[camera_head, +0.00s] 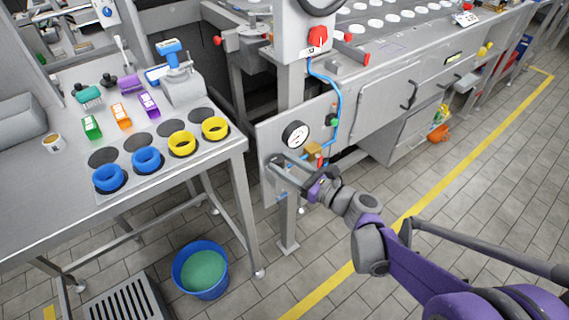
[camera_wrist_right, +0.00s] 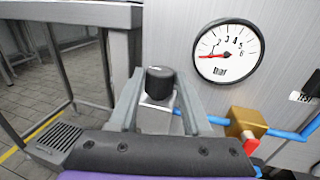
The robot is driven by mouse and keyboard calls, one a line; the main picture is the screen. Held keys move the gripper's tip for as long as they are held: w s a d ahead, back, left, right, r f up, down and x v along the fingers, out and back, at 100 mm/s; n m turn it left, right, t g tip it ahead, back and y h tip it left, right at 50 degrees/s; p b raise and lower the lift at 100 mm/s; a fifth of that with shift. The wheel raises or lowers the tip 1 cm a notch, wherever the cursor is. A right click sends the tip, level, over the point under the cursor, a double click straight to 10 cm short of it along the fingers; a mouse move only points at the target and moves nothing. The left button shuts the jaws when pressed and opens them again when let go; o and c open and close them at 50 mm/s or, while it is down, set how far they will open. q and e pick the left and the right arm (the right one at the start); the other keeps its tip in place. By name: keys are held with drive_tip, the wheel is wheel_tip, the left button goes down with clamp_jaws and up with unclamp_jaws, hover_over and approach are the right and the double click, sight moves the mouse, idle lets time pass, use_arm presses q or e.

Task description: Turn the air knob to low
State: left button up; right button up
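The black air knob (camera_wrist_right: 160,82) shows in the right wrist view, on a pale plate, with a white mark at its top edge. My right gripper (camera_head: 277,168) is at the grey panel (camera_head: 351,124) below the gauge. In the right wrist view its two grey fingers (camera_wrist_right: 159,88) stand on either side of the knob, with gaps showing, so it is open. The knob cannot be made out in the head view. The pressure gauge (camera_wrist_right: 227,52), marked bar, has a red needle pointing left to the low end. My left gripper is not in view.
A brass fitting (camera_wrist_right: 247,122) and blue air hose lie close right of the fingers. A red knob (camera_head: 317,37) is higher up. A table (camera_head: 60,190) with colored rings stands left, a blue bucket (camera_head: 201,270) on the floor. The floor aisle at right is clear.

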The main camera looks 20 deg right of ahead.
clamp_jaws()
drive_tip(key=shift+w+d+n+g+y+p, duration=0.15)
drive_tip(key=shift+n+g+y+p, duration=0.05)
drive_tip(key=shift+n+g+y, duration=0.4)
drive_tip(key=shift+w+d+n+g+y+p, duration=0.15)
drive_tip(key=shift+n+g+y, duration=0.25)
drive_tip(key=shift+n+y, duration=0.3)
drive_tip(key=shift+n+g+y+p, duration=0.3)
drive_tip(key=shift+n+g+y, duration=0.9)
drive_tip(key=shift+g, duration=0.4)
drive_tip(key=o, duration=0.5)
unclamp_jaws()
